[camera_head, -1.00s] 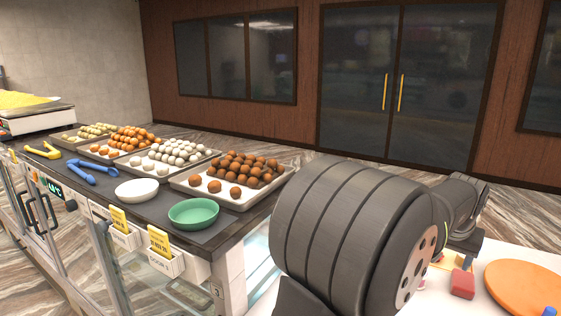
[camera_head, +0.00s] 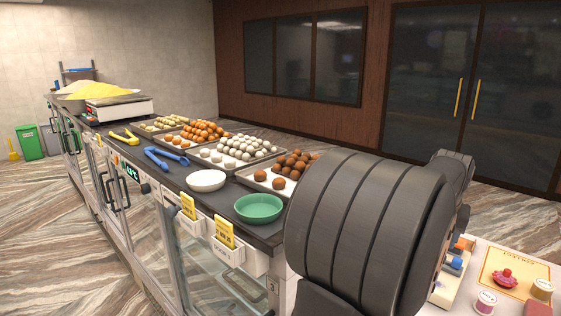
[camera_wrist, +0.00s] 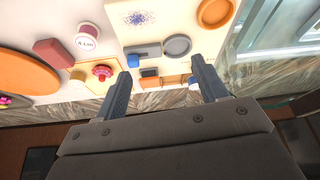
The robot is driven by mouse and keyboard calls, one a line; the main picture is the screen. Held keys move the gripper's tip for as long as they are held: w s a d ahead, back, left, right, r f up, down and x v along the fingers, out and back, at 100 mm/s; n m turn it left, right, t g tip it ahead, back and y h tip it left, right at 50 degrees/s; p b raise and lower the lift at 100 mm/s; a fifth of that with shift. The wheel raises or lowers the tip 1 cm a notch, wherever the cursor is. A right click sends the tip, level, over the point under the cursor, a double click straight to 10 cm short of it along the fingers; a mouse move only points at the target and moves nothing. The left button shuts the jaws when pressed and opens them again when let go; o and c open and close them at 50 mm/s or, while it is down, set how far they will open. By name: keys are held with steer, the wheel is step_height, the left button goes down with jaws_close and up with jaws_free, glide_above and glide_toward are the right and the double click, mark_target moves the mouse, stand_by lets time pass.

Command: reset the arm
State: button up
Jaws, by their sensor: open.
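My gripper (camera_wrist: 163,92) shows in the wrist view with its two dark fingers apart and nothing between them. Beyond the fingertips lies a pale table (camera_wrist: 120,45) with small items on it. In the head view, a large dark part of my arm fills the lower right and hides the right end of the counter (camera_head: 150,185). My gripper cannot be made out in the head view.
Trays of round sweets (camera_head: 232,150), a white bowl (camera_head: 206,180), a green bowl (camera_head: 258,208), blue tongs (camera_head: 166,157) and yellow tongs (camera_head: 125,137) stand on the counter. The table holds an orange disc (camera_wrist: 25,85), a red block (camera_wrist: 52,52) and a pink-red piece (camera_wrist: 102,72).

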steer(key=w+a+f, duration=0.2)
steer(key=w, duration=0.1)
steer(key=w+a+f, duration=0.2)
steer(key=w, duration=0.1)
steer(key=w+a+f, duration=0.1)
steer(key=w+f, duration=0.1)
steer(key=w, duration=0.2)
steer(key=shift+w+a+f, duration=0.1)
steer(key=shift+a+f, duration=0.25)
steer(key=shift+a, duration=0.05)
steer(key=shift+o, duration=0.4)
